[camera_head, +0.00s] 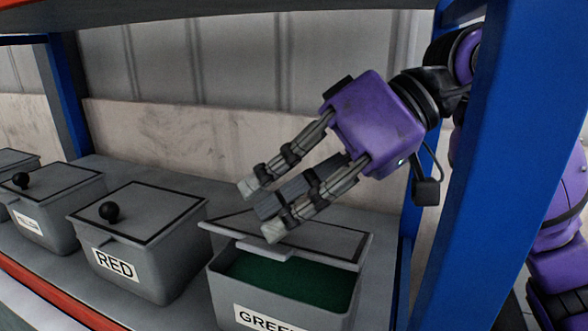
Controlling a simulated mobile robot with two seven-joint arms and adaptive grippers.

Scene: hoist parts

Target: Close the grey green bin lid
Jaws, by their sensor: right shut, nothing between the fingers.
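The grey bin labelled GREEN (258,318) stands on the shelf at the lower right, its lower part cut off by the frame. Its grey lid (328,241) is tilted partly open. Green shows inside the bin below the lid's front edge. My right gripper (262,210) reaches in from the upper right, with its fingertips over the lid's left part. It is shut with nothing held. I cannot tell whether the fingertips touch the lid. The gripper hides part of the lid's back. My left gripper is out of view.
A bin labelled RED (150,271) with a closed, black-knobbed lid stands to the left. Another closed bin (45,231) and part of one more are farther left. A blue post (490,150) stands at the right, close to my arm. An upper shelf runs overhead.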

